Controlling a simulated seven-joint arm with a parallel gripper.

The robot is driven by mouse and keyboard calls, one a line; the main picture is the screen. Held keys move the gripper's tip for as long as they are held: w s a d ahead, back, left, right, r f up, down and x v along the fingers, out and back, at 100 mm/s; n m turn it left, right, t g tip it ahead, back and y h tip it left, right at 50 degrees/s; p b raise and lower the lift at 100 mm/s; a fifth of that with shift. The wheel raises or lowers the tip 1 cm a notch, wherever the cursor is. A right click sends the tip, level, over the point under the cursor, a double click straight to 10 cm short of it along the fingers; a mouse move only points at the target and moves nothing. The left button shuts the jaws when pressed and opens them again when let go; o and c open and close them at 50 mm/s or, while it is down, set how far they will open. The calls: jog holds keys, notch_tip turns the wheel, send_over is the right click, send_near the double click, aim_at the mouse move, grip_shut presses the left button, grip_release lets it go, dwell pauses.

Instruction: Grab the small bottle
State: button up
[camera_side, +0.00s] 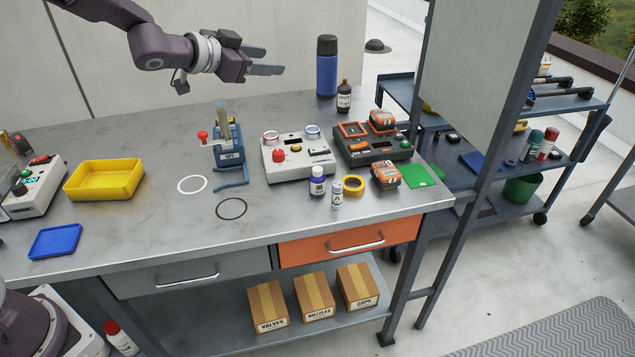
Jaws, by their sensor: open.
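Several bottles stand upright on the metal table. A blue-purple bottle with a white cap (317,185) stands in front of the white control box. A smaller pale bottle with a grey-white cap (336,198) stands just to its right, near the front edge. A dark brown bottle with a white label (344,98) stands at the back beside a tall blue flask (327,68). I cannot tell which one the task means. My gripper (270,61) is open and empty, high above the back of the table, with its fingers pointing right, apart from all bottles.
A yellow tape roll (353,185) lies right of the small bottles. Behind them are a white control box (297,158) and a dark charger (378,151) with orange batteries.

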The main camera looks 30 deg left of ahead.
notch_tip(320, 180, down, 8)
jog(key=w+d+m+g+h, duration=0.1)
jog(key=w+d+m+h, duration=0.1)
jog(key=d+h, duration=0.15)
jog(key=m+g+h, duration=0.3)
jog(key=g+h, duration=0.2)
jog(key=h, duration=0.1)
send_near(318, 169)
jog(key=x, duration=0.4)
jog(key=shift+w+f, duration=0.15)
jog(key=shift+w, duration=0.3)
jog(key=x, duration=0.5)
jog(key=shift+s+d+f, duration=0.2)
jog(key=shift+d+f, duration=0.15)
jog(key=shift+f, duration=0.1)
grip_shut()
